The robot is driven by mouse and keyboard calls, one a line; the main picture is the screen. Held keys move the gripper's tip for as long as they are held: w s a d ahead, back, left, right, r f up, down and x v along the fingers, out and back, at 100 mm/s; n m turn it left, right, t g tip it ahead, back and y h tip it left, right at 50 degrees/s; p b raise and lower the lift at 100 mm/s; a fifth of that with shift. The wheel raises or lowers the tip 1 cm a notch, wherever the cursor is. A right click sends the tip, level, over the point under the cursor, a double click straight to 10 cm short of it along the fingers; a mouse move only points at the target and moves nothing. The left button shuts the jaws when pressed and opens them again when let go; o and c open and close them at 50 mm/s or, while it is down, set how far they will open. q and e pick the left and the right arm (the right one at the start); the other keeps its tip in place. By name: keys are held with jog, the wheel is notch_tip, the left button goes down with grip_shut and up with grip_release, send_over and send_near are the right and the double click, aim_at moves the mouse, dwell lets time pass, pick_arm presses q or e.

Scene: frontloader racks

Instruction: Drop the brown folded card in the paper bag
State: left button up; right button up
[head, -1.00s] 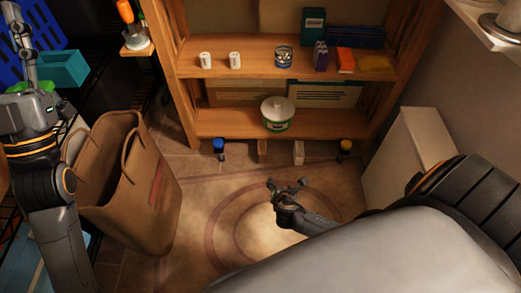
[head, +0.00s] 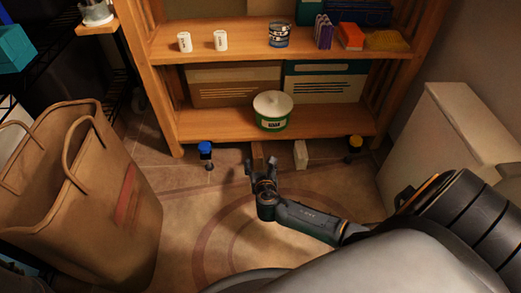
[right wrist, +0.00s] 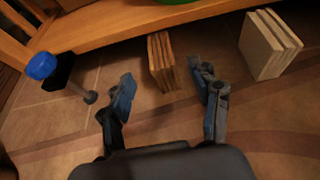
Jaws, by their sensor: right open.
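The brown folded card (head: 257,152) stands on the floor at the front of the wooden shelf, under its lowest board. In the right wrist view the brown folded card (right wrist: 161,62) shows upright between and just beyond my open fingers. My right gripper (head: 262,168) is open and empty, low over the floor; its fingers (right wrist: 165,92) do not visibly touch the card. The brown paper bag (head: 100,215) stands on the floor at the left, its top open and its two handles up. Its inside bottom is hidden. My left gripper is out of view.
A pale folded card (head: 300,153) stands to the right of the brown one. A blue-capped item (head: 205,150) and a yellow-capped item (head: 354,143) flank them. The shelf board (head: 200,122) hangs low above. A white box (head: 440,150) stands at right.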

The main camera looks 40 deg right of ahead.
aim_at(257, 149)
jog(key=b+x, duration=0.2)
jog(key=x, duration=0.1)
jog(key=b+x, duration=0.2)
jog(key=x, duration=0.1)
jog(key=b+x, duration=0.1)
jog(key=x, duration=0.2)
jog(key=shift+s+f+b, duration=0.1)
jog(key=shift+f+b, duration=0.15)
jog(key=shift+b, duration=0.15)
jog(key=shift+w+d, duration=0.25)
jog(key=shift+w, duration=0.2)
jog(key=shift+c, duration=0.5)
jog(key=c, duration=1.1)
jog(key=shift+c, duration=0.2)
jog(key=shift+r, duration=0.15)
jog(key=shift+r+p, duration=0.3)
jog(key=shift+p, duration=0.15)
